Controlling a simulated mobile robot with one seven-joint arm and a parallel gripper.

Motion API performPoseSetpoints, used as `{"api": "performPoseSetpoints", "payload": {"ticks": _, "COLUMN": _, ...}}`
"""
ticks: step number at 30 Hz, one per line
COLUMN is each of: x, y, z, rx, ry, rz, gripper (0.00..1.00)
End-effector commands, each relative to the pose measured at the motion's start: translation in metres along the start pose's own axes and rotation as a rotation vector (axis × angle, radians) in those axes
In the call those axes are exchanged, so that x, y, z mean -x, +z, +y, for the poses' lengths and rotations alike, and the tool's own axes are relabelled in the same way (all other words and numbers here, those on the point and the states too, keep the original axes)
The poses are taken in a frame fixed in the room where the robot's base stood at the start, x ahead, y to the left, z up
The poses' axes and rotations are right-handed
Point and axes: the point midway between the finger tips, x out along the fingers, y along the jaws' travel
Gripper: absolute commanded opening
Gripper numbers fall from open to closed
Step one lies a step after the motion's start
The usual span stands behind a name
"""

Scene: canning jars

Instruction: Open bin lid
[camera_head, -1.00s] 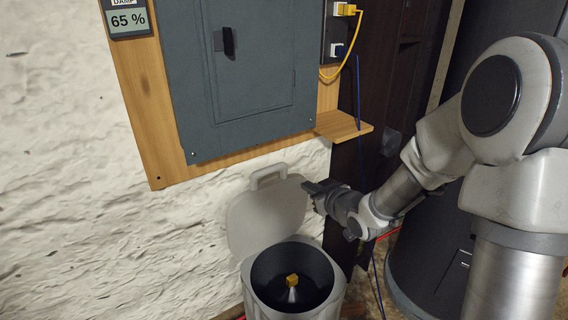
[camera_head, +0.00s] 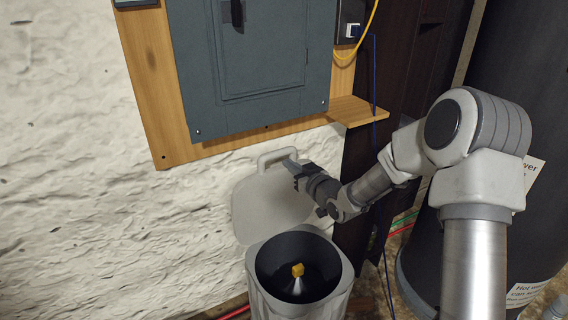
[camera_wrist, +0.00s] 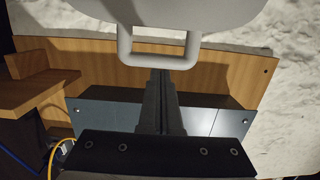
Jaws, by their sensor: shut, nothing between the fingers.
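The light grey bin (camera_head: 298,275) stands against the white wall. Its lid (camera_head: 268,205) stands upright and open at the back of the rim, with a loop handle (camera_head: 277,158) on its top edge. A small yellow-topped object (camera_head: 297,270) lies inside the dark bin. My gripper (camera_head: 291,168) is shut and empty beside the lid's handle at its right side. In the wrist view the shut fingers (camera_wrist: 158,75) point at the lid handle (camera_wrist: 157,60), just at or behind its bar; I cannot tell whether they touch it. The lid (camera_wrist: 185,10) fills the top of that view.
A grey electrical panel (camera_head: 250,65) on a wooden board (camera_head: 150,75) hangs above the bin, with a small wooden shelf (camera_head: 358,111) at its right. Yellow and blue cables hang there. A dark tank (camera_head: 500,110) stands at right.

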Motion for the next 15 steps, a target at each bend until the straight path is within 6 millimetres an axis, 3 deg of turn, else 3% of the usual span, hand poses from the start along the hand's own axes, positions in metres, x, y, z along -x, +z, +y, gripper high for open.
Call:
{"api": "performPoseSetpoints", "payload": {"ticks": 6, "x": -0.030, "y": 0.001, "z": -0.001, "rx": 0.001, "ry": -0.002, "rz": 0.001, "gripper": 0.00}}
{"api": "performPoseSetpoints", "payload": {"ticks": 15, "x": -0.040, "y": 0.000, "z": 0.000, "rx": 0.001, "ry": 0.000, "rz": 0.000, "gripper": 0.00}}
